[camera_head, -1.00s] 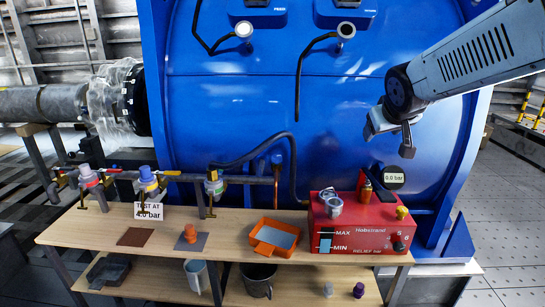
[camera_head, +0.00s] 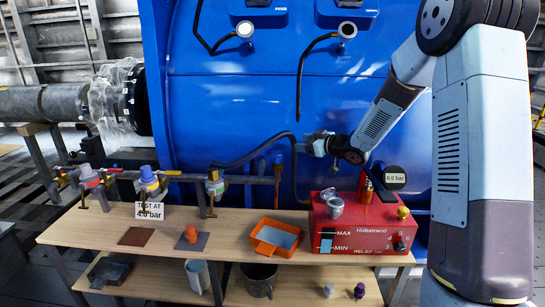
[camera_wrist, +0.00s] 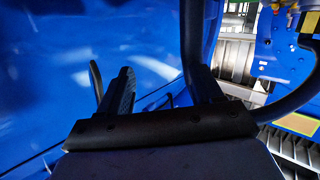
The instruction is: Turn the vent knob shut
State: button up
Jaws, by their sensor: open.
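The red test pump (camera_head: 350,235) stands at the right end of the wooden bench. A yellow knob (camera_head: 402,213) sits on its top right corner, and a black knob (camera_head: 398,246) is on its front by the "RELIEF" label. No label marks either one as the vent knob. My gripper (camera_head: 308,145) is in front of the blue tank, above and left of the pump, apart from both knobs. In the wrist view its two dark fingers (camera_wrist: 162,82) are spread with nothing held between them. Neither knob shows clearly there.
A black hose (camera_head: 297,170) runs close by my gripper. The gauge (camera_head: 396,178) reads 0.0 bar behind the pump. An orange tray (camera_head: 262,238) sits left of the pump. Several valves (camera_head: 150,183) line the pipe along the bench's back edge.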

aim_at(278, 160)
jog(key=shift+w+a+f+n+g+y, duration=0.3)
jog(key=shift+a+f+g+y, duration=0.45)
jog(key=shift+a, duration=1)
jog(key=shift+w+a+f+n+g+y, duration=0.3)
jog(key=shift+a+f+y, duration=0.8)
jog(key=shift+a, duration=0.7)
jog(key=shift+w+a+f+n+g+y, duration=0.3)
jog(key=shift+a+f+g+y, duration=0.3)
jog(key=shift+a+f, duration=0.85)
jog(key=shift+a+r, duration=0.3)
jog(key=shift+c, duration=0.2)
jog(key=c, duration=0.9)
